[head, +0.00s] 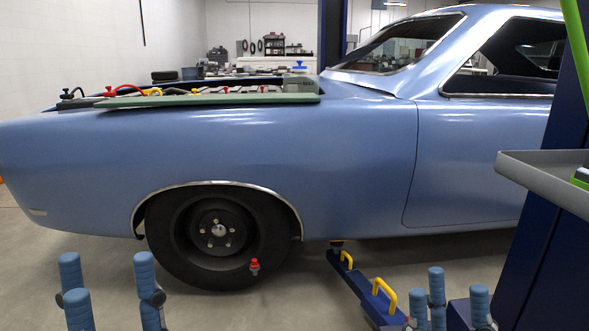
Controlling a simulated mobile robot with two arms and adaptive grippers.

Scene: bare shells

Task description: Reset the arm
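My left gripper (108,285) shows at the lower left, its blue ribbed fingers pointing up and spread apart with nothing between them. My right gripper (449,298) shows at the lower right, also with blue fingers upright, apart and empty. Both stand in front of a blue car body (340,150) and touch nothing that I can see. The lower parts of both grippers and the arms are cut off by the bottom edge.
The car's front wheel (219,232) is behind and between the grippers. A blue lift arm with yellow handles (383,293) lies close to my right gripper. A blue post (548,240) and a grey tray (545,178) stand at the right. A green panel (210,100) lies along the engine bay.

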